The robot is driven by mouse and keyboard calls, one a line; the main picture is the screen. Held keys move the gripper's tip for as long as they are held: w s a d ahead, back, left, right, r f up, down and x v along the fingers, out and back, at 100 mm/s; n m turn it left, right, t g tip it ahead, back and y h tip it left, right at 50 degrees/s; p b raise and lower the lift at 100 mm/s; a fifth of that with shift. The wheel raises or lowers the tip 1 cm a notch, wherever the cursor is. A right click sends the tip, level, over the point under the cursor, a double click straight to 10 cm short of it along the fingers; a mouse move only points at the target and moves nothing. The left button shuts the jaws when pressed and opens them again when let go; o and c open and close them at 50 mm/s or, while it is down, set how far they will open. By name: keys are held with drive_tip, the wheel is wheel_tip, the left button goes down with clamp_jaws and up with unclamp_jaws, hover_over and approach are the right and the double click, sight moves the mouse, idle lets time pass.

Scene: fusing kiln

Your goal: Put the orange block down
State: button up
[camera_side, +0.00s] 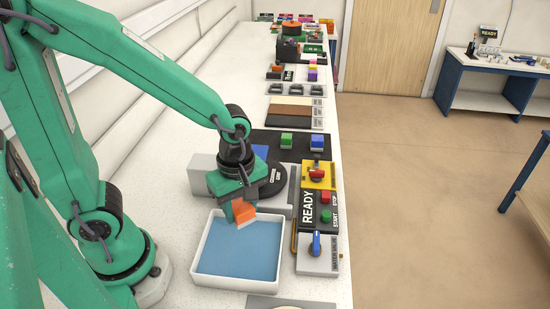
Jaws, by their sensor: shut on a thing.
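My gripper (242,207) is shut on the orange block (244,212). It holds the block, tilted, over the back part of a white tray (200,262) with a blue bottom. The jaws cover part of the block. From this side I cannot tell whether the block touches the tray or hangs just above it.
Right of the tray stand a control panel (308,213) with start and stop buttons, a yellow box with a red knob (318,175) and a box with a blue knob (317,244). Behind, a dark mat (262,138) bears a green block (287,138) and blue blocks (317,141).

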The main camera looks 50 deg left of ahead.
sight(244, 204)
drive_tip(key=r, duration=0.5)
drive_tip(key=w+r, duration=0.1)
drive_tip(key=r, duration=0.1)
drive_tip(key=shift+a+r, duration=0.1)
drive_tip(key=shift+r, duration=0.2)
drive_tip(key=shift+w+a+r+n, duration=0.1)
drive_tip(key=shift+w+n, duration=0.2)
drive_tip(key=w+a+n, duration=0.9)
drive_tip(key=w+a, duration=1)
drive_tip(key=w, duration=0.4)
drive_tip(key=a+f, duration=0.3)
drive_tip(key=f, duration=0.1)
drive_tip(key=a+f, duration=0.4)
drive_tip(key=w+a+f, duration=0.1)
drive_tip(key=a+f, duration=0.3)
drive_tip(key=shift+w+a+f, duration=0.1)
drive_tip(key=shift+a+f, duration=0.1)
drive_tip(key=shift+a, duration=0.05)
drive_tip(key=shift+f, duration=2.05)
drive_tip(key=shift+f, duration=0.1)
